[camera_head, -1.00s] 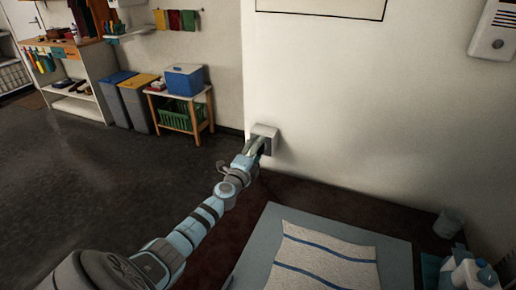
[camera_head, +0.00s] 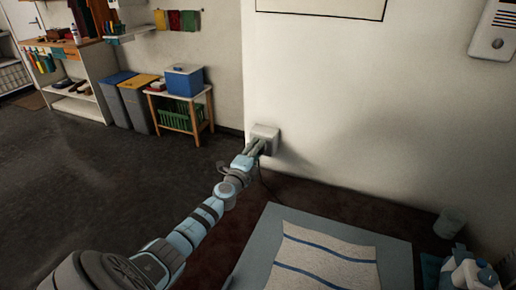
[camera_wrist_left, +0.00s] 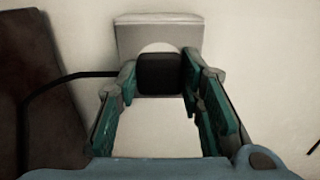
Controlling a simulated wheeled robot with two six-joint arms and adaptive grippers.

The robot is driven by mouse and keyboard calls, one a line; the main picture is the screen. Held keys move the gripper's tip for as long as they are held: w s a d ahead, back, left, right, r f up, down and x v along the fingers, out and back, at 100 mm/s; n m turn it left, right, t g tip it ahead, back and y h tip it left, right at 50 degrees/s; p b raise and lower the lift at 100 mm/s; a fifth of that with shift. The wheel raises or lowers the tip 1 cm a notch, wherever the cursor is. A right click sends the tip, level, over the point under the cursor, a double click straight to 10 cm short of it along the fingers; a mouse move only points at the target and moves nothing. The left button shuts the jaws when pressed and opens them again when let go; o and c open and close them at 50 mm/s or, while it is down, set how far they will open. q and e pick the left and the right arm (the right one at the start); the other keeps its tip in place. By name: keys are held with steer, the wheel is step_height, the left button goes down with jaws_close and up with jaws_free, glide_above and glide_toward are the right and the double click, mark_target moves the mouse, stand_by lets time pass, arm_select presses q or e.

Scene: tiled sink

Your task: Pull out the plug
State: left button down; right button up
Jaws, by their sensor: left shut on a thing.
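The dark plug (camera_wrist_left: 160,73) sits between my left fingertips in the left wrist view, in front of the pale round face of the socket. The grey socket box (camera_wrist_left: 160,33) is fixed to the wall; it also shows in the head view (camera_head: 266,133). My left gripper (camera_head: 258,147) is shut on the plug, its tips close to the box; it also shows in the left wrist view (camera_wrist_left: 160,78). A black cable (camera_wrist_left: 65,83) runs from the plug to the left. Whether the pins are in the socket is hidden. My right gripper is not in view.
A grey board with a striped towel (camera_head: 320,262) lies at the lower right, with bottles (camera_head: 468,272) and a grey cup (camera_head: 449,223) beyond. A small table with a blue box (camera_head: 184,81) and two bins stand at the back left. The floor at left is clear.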

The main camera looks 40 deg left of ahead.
arm_select(q)
steer(key=shift+s, duration=0.15)
steer(key=shift+p+v, duration=0.75)
steer(key=shift+v, duration=2.1)
steer(key=s+d+r+m+g+h+p, duration=0.1)
steer(key=s+d+r+m+g+h, duration=0.1)
steer(key=s+d+r+m+h, duration=0.3)
steer(key=s+d+r+m+g+h+p, duration=0.2)
steer(key=s+d+r+m+h, duration=0.2)
steer(key=d+h, duration=0.4)
steer(key=s+d+r+m+g+h+p, duration=0.2)
steer(key=s+d+r+m+h, duration=0.3)
steer(key=d, duration=1)
steer(key=s+r+h, duration=0.1)
steer(key=s+h, duration=0.1)
steer(key=s, duration=0.1)
steer(key=shift+s+d+m+g, duration=0.2)
steer(key=shift+d+m+g, duration=0.1)
steer(key=shift+g, duration=0.1)
